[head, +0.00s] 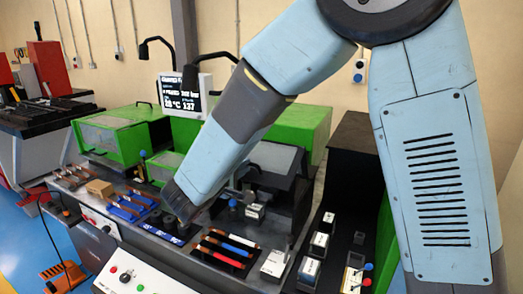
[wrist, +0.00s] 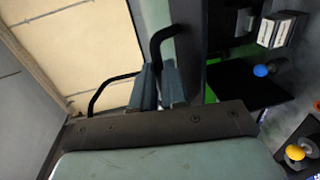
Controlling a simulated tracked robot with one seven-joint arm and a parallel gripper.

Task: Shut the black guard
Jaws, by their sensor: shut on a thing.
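The black guard (head: 287,203) appears to be the dark, boxy frame around a grey panel on the green machine, right of my arm in the head view. Its panel is tilted. My gripper reaches down to the left of this frame in the head view, and the forearm hides part of the machine. In the wrist view my gripper (wrist: 159,86) has its two grey fingers close together. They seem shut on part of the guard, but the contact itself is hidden.
Several tools lie in blue (head: 128,206) and black trays along the bench front. A white control panel (head: 150,278) is below them. A display (head: 187,96) and dark bent lamps stand behind. Small white boxes (head: 310,268) and coloured knobs are at the right.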

